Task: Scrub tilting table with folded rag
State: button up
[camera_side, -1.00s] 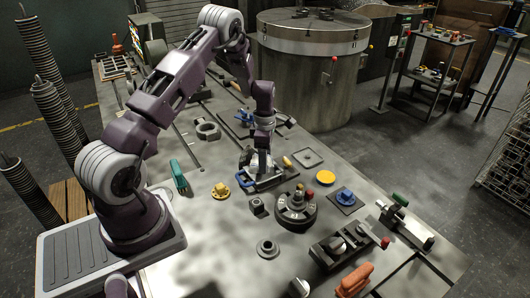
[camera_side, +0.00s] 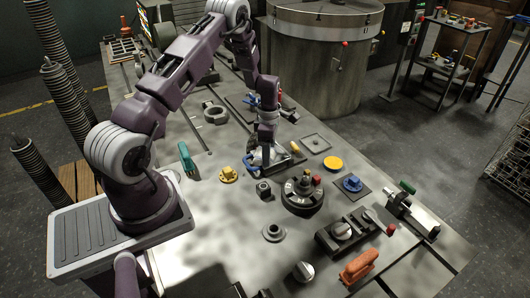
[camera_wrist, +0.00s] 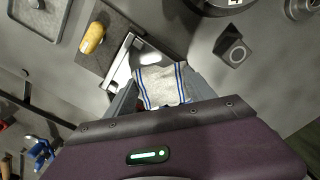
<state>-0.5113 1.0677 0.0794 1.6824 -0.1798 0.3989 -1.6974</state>
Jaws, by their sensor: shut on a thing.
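My gripper (camera_side: 267,152) points down at the middle of the bench, shut on the folded rag. The rag (camera_wrist: 162,84) is pale with blue stripes and sits between the two fingers in the wrist view; in the side view only a little of it shows. It is over what looks like the tilting table (camera_wrist: 122,64), a bright metal plate beside a dark base with a yellow handle (camera_wrist: 92,38). In the side view that handle (camera_side: 294,147) is just right of my gripper. The rag and fingers hide part of the plate; I cannot tell whether the rag touches it.
A black round fixture (camera_side: 302,196) and a small dark block (camera_side: 263,188) stand in front of my gripper. A yellow disc (camera_side: 333,163) and a blue-topped part (camera_side: 352,184) are to the right. A yellow flanged part (camera_side: 228,174) and a green tool (camera_side: 186,158) are left.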

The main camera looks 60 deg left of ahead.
jog(key=shift+w, duration=0.8)
jog(key=shift+r, duration=4)
jog(key=shift+s+a+f, duration=0.2)
jog(key=shift+s+f, duration=0.3)
jog(key=shift+s, duration=0.1)
notch_tip(320, 180, down, 7)
jog(key=shift+d+r, duration=0.1)
jog(key=shift+s+d, duration=0.2)
jog(key=shift+w+a, duration=0.55)
jog(key=shift+a, duration=0.1)
